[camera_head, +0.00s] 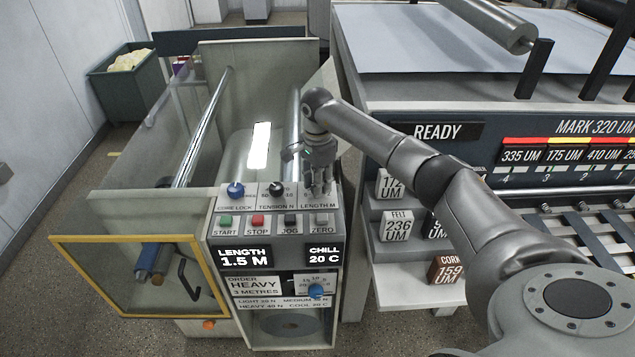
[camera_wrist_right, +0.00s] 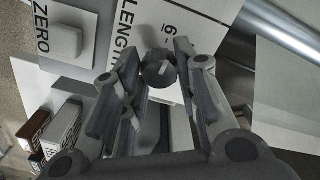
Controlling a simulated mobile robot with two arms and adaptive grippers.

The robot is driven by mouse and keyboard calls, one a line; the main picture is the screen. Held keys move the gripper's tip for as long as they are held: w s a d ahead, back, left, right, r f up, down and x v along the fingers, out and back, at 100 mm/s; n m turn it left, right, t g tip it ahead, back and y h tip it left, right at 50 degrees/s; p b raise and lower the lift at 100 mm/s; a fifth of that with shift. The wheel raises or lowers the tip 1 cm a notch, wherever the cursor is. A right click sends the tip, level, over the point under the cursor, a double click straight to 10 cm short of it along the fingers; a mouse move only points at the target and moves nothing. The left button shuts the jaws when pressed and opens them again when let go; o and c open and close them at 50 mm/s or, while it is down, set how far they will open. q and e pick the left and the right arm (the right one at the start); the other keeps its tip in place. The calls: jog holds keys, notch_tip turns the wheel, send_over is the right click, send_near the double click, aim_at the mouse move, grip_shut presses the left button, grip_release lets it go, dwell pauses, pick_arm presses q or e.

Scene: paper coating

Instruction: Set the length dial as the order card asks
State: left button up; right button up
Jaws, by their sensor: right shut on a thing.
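The order card (camera_head: 255,287) on the machine front reads HEAVY, 3 METRES. The length display (camera_head: 243,258) above it reads 1.5 M. My right gripper (camera_head: 318,188) reaches down over the LENGTH M place at the panel's right end and hides the length dial in the head view. In the right wrist view, the dark round length dial (camera_wrist_right: 158,72) sits between the two fingers (camera_wrist_right: 155,85), and the gripper is shut on it. Part of its printed scale shows beside it. My left gripper is not in view.
Left of the gripper are the black TENSION N knob (camera_head: 276,188) and the blue core lock knob (camera_head: 235,190). START, STOP, JOG and ZERO (camera_head: 322,219) buttons run just in front. Several labelled blocks (camera_head: 396,226) stand on a stepped rack at right, under my right arm.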

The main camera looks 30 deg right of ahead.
jog(key=m+b, duration=0.1)
jog(key=m, duration=0.1)
jog(key=shift+m, duration=0.4)
jog(key=m+b, duration=0.1)
jog(key=m, duration=0.1)
jog(key=shift+m, duration=0.3)
jog(key=m+b, duration=0.1)
jog(key=m, duration=0.2)
jog(key=shift+m, duration=0.3)
jog(key=m, duration=0.3)
jog(key=shift+m+b, duration=0.35)
jog(key=shift+m, duration=0.05)
jog(key=m, duration=0.3)
jog(key=shift+m, duration=0.3)
jog(key=m, duration=0.3)
jog(key=shift+m, duration=0.3)
jog(key=m, duration=0.6)
jog(key=shift+c, duration=0.2)
jog(key=shift+m, duration=0.3)
